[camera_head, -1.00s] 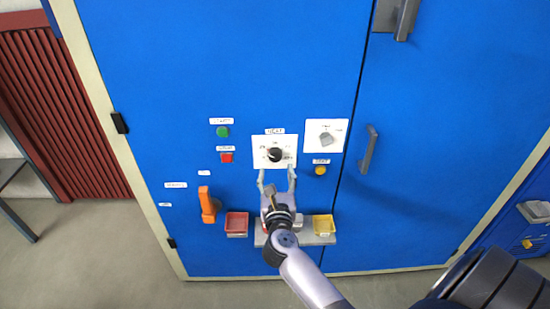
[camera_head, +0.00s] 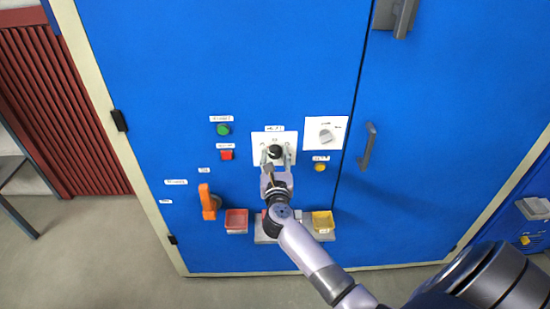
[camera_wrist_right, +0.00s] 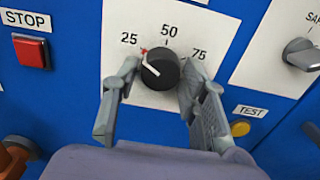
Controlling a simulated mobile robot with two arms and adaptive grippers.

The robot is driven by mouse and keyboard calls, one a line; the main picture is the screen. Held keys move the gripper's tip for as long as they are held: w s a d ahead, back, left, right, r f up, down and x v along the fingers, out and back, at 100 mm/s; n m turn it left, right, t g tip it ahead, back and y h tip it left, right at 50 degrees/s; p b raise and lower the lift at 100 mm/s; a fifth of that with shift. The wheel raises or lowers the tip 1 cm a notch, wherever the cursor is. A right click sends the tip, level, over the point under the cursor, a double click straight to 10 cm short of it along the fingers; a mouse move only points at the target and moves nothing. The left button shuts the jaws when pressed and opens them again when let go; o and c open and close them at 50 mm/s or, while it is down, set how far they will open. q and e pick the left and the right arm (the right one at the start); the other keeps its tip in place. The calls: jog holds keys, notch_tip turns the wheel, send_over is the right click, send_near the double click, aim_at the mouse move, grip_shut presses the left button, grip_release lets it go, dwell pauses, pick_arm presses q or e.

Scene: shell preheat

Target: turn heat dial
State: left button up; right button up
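The heat dial (camera_head: 275,151) is a round black knob on a white plate on the blue cabinet front. In the right wrist view the dial (camera_wrist_right: 161,69) has a white pointer line aimed up-left, near a red mark by the 25. The plate (camera_wrist_right: 165,15) reads 25, 50 and 75. My right gripper (camera_head: 275,159) is at the dial from below, one finger on each side. In the wrist view its fingers (camera_wrist_right: 160,73) are apart; the left tip shows a small gap to the knob, and the right tip is very close to it, contact unclear. My left gripper is not in view.
A red stop button (camera_wrist_right: 31,51) is left of the dial, below a green button (camera_head: 223,130). A second knob (camera_head: 326,136) and a yellow test button (camera_head: 320,167) are to the right.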

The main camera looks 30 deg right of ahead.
jog(key=c, duration=0.7)
jog(key=shift+r+n+p, duration=0.15)
jog(key=shift+n+p, duration=1.15)
jog(key=shift+n, duration=0.2)
jog(key=n+p, duration=0.2)
jog(key=shift+n, duration=0.3)
jog(key=n+p, duration=0.2)
jog(key=n, duration=0.1)
jog(key=shift+s+n+p, duration=0.1)
jog(key=shift+n+p, duration=0.65)
jog(key=shift+n, duration=0.95)
